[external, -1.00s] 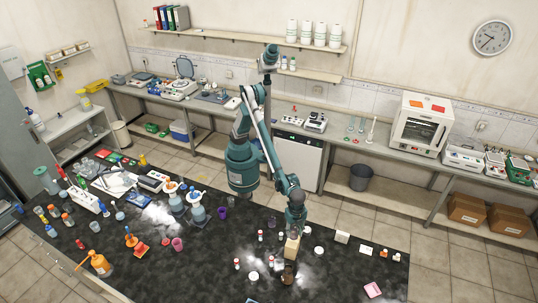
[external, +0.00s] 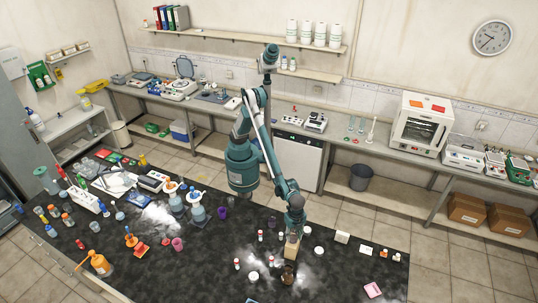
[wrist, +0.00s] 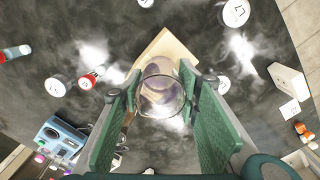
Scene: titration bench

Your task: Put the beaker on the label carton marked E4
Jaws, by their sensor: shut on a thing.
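My gripper (wrist: 160,95) is shut on the beaker (wrist: 161,88), a clear round glass vessel between the green finger pads in the wrist view. Below it is a tan box-shaped carton (wrist: 168,47), with part of its top hidden by the beaker. The carton also shows in the external view (external: 291,251), directly under my gripper (external: 294,232). No marking is readable on it, and I cannot tell whether the beaker touches it. A white box-shaped carton (wrist: 290,82) stands to the right; its marking is not readable either.
A brown jar (external: 287,275) stands just in front of the tan carton. White round lids (external: 254,275) and red-capped vials (external: 237,264) lie or stand around it. A pink block (external: 373,290) is at the right front.

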